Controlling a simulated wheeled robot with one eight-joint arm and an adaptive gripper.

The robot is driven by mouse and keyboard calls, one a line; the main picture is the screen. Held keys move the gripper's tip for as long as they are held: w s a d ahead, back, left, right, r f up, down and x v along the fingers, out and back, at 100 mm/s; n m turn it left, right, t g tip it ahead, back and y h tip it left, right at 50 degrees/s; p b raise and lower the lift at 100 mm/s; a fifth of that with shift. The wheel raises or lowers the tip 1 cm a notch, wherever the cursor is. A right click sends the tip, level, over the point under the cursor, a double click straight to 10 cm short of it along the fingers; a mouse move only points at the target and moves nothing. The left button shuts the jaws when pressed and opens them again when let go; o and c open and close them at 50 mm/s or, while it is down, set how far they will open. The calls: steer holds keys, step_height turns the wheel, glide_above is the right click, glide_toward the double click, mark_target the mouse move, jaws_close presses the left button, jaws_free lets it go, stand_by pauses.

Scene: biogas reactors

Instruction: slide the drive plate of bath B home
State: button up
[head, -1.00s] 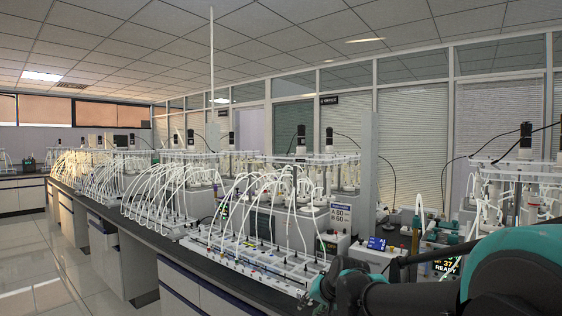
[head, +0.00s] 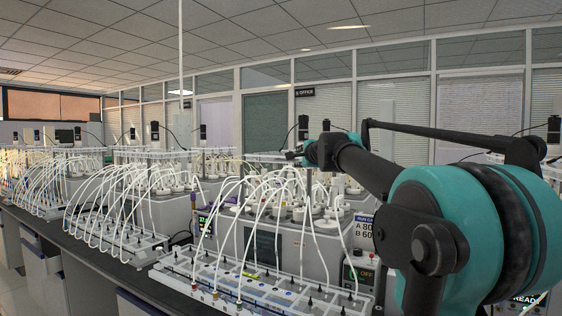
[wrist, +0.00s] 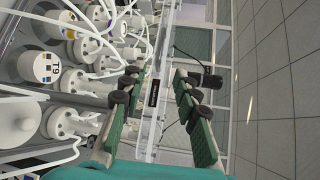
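My gripper (head: 294,154) is raised over the bath nearest my arm, at the level of its clear top plate (head: 255,157). I take this for the drive plate, but no bath letter is readable on it. In the wrist view my gripper (wrist: 160,82) is open, with its green-padded fingers apart. A pale clear plate with a dark label strip (wrist: 155,92) runs lengthwise between the fingers in the picture. I cannot tell whether either finger touches it. White-capped bottles (wrist: 62,122) stand to the left. In the head view my arm hides the bath's right part.
A long tube rack (head: 255,283) with arching white tubes stands in front of the bath. A sign with A and B numbers (head: 364,232) stands at its right. Dark motors (head: 303,127) rise above the plates. More baths line the bench leftward.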

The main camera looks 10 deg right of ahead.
mark_target(285, 160)
steer(key=x, duration=1.7)
steer(key=shift+w, duration=0.2)
steer(key=shift+c, duration=0.6)
jaws_close()
